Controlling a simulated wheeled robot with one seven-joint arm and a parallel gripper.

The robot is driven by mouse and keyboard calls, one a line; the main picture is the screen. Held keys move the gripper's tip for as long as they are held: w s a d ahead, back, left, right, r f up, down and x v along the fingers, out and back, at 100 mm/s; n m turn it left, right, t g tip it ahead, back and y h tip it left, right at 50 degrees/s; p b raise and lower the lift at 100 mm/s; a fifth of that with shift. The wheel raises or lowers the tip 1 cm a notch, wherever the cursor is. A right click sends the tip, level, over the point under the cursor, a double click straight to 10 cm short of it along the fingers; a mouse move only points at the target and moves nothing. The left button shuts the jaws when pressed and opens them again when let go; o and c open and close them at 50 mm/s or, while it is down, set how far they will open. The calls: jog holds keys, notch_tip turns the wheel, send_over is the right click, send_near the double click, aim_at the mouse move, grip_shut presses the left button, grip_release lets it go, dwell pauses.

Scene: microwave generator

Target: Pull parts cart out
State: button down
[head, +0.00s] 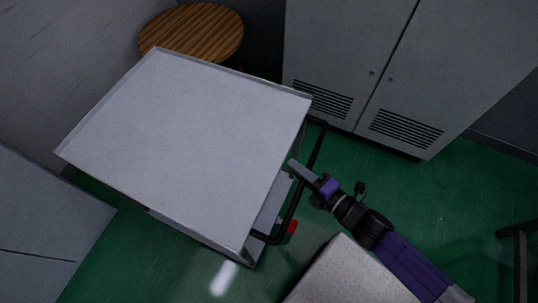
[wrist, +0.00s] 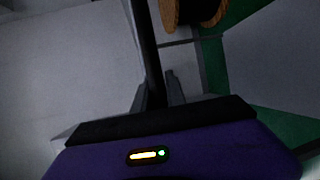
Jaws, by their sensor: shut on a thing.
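The parts cart (head: 190,125) is a grey metal cart with a flat, empty, rimmed top in the left half of the head view. Its black tubular handle (head: 306,180) runs along its right side. My gripper (head: 297,170) comes from the lower right and is shut on the handle. In the wrist view the handle (wrist: 146,45) passes as a dark bar down between the fingers of my gripper (wrist: 158,92). The cart top (wrist: 70,65) fills the left of that view. A lower shelf (head: 272,208) shows partly under the top.
A round wooden-topped table or spool (head: 205,28) stands just behind the cart. A grey two-door cabinet (head: 365,60) stands at the back right. Another grey cabinet (head: 45,225) is close at the lower left. Green floor (head: 455,205) is open at the right.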

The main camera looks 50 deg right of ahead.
jog(key=s+d, duration=0.3)
jog(key=s, duration=0.7)
jog(key=shift+s+d+b, duration=0.2)
jog(key=shift+s+b, duration=0.15)
jog(key=shift+b, duration=0.1)
jog(key=c, duration=1.4)
grip_release()
jog(key=shift+o, duration=0.2)
jog(key=s+r+b, duration=0.1)
jog(key=s, duration=0.6)
jog(key=shift+s+a+r, duration=0.2)
jog(key=shift+s+a, duration=0.1)
jog(key=shift+a, duration=0.05)
